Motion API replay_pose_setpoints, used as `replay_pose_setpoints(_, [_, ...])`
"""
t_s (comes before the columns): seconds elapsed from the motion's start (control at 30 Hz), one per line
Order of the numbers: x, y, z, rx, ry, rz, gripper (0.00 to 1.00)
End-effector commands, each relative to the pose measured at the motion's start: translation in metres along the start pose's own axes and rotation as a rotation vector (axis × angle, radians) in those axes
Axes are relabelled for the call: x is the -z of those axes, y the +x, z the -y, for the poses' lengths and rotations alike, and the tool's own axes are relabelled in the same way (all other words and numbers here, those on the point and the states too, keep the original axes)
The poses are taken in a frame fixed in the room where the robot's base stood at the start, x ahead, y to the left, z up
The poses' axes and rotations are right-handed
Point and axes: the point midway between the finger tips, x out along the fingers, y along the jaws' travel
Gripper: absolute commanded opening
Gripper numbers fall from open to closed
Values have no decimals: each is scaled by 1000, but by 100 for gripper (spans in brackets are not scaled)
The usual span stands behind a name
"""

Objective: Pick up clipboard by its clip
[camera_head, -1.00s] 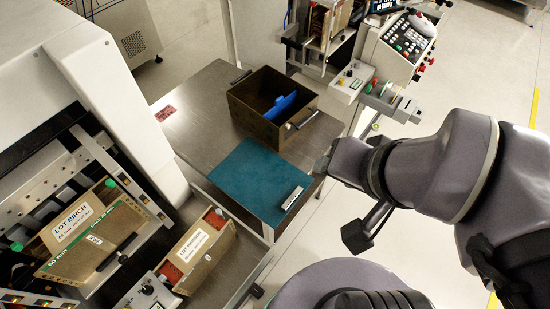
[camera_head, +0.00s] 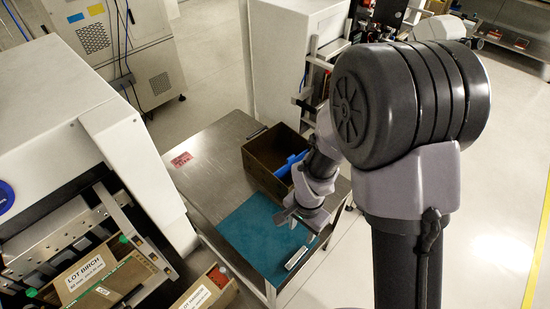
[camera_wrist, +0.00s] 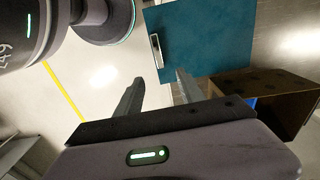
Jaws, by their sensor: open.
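The clipboard (camera_head: 255,240) is a flat teal board on the metal table, with a pale metal clip (camera_head: 297,258) at its edge near the table's front right side. The wrist view also shows the clipboard (camera_wrist: 212,35) and its clip (camera_wrist: 156,50). My gripper (camera_head: 303,224) is above the clipboard's right part, and my arm hides some of the board's far corner. In the wrist view my gripper (camera_wrist: 158,90) is open and empty. The clip appears beyond the fingertips, roughly in line with the gap between them. The exact height above it is hard to judge.
A brown open box (camera_head: 262,158) with a blue item (camera_head: 289,164) inside stands behind the clipboard, close to my arm. A white machine (camera_head: 140,150) borders the table on the left. Labelled lot boxes (camera_head: 105,275) are at the front left.

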Motion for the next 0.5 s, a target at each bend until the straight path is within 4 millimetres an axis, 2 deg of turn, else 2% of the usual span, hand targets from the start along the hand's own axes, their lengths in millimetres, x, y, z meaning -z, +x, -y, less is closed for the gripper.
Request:
replay_pose_setpoints(0.17, [-7,38,-2,-27,11,15,45])
replay_pose_setpoints(0.4, [-8,112,-4,-27,12,15,45])
replay_pose_setpoints(0.5, [-8,132,-4,-26,11,15,45])
